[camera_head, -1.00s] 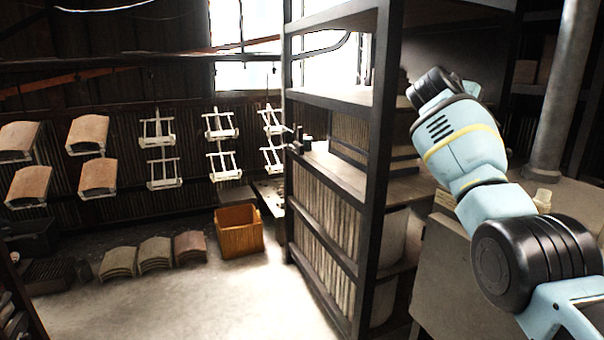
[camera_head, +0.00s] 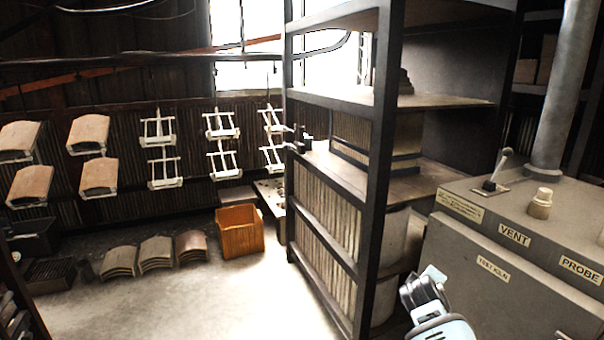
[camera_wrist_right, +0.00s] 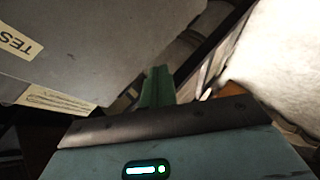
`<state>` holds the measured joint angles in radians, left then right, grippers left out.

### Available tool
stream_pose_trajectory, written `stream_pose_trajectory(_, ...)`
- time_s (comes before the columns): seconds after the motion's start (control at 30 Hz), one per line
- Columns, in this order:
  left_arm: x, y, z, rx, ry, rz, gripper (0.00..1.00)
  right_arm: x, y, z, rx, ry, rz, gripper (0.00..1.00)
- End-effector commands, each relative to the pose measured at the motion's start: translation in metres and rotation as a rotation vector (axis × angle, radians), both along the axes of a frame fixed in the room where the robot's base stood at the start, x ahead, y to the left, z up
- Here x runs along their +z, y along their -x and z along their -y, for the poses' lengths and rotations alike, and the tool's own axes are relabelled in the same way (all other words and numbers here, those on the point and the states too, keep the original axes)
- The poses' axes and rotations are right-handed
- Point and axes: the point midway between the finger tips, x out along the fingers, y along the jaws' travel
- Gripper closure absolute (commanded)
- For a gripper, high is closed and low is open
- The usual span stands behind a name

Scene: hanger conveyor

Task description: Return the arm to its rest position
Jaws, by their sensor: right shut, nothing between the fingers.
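In the right wrist view my right gripper (camera_wrist_right: 157,88) shows as greenish fingers, shut with nothing between them. In the head view a light-blue and black part of my right arm (camera_head: 435,308) is low at the bottom edge, between the shelf rack and the kiln cabinet. Whether the fingers show in the head view I cannot tell. My left gripper is in neither view.
The grey kiln cabinet (camera_head: 500,262) stands right, with a lever (camera_head: 495,172) and a knob (camera_head: 541,204) on top. A dark shelf rack (camera_head: 374,190) stands beside it. White hangers (camera_head: 222,125), tile stacks (camera_head: 156,254) and an orange crate (camera_head: 240,232) are left. The middle floor is clear.

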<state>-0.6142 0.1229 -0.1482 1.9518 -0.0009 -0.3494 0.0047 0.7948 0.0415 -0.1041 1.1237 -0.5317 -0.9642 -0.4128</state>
Motion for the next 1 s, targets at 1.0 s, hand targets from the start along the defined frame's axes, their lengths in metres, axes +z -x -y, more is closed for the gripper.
stream_pose_trajectory(1.0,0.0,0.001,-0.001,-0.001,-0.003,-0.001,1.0,-0.232,0.417,-0.106,0.02,-0.818,0.005,1.0)
